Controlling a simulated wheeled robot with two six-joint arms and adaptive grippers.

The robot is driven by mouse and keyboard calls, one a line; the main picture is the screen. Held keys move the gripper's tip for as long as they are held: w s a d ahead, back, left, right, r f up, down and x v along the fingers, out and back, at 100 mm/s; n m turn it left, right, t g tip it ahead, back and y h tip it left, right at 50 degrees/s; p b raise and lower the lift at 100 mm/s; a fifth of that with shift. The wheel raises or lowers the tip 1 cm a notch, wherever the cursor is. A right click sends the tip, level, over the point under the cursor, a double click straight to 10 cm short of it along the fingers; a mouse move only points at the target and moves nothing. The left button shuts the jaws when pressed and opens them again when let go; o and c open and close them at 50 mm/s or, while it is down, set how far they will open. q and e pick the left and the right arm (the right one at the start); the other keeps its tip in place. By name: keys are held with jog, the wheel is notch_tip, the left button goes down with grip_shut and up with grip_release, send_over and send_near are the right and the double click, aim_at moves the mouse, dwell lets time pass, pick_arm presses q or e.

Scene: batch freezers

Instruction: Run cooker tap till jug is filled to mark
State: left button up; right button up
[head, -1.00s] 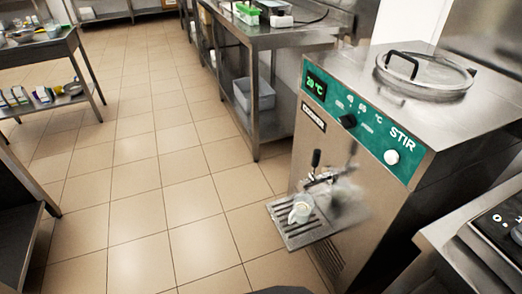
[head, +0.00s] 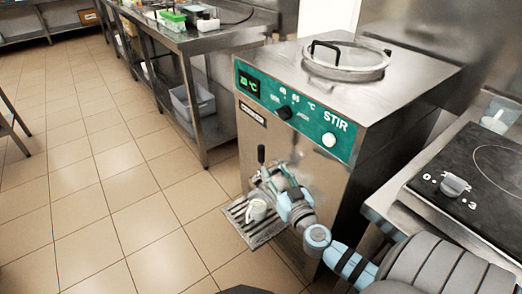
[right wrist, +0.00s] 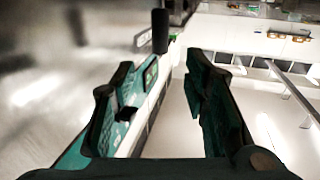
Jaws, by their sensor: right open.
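The steel cooker (head: 305,177) has a green front panel with a lit display (head: 249,83). Its tap has an upright black handle (head: 261,154). My left gripper is not in view.
The drip tray (head: 240,213) juts from the cooker's front. A lidded opening (head: 346,66) is on top. A hob with a knob (head: 454,185) stands at the right. A steel table (head: 232,38) with boxes is behind left. The tiled floor at left is clear.

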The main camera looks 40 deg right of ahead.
aim_at(263, 153)
jog(key=x, duration=1.1)
jog(key=shift+w+d+f, duration=0.1)
jog(key=shift+w+f, duration=0.05)
jog(key=shift+w, duration=0.25)
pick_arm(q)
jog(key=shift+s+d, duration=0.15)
pick_arm(e)
grip_shut()
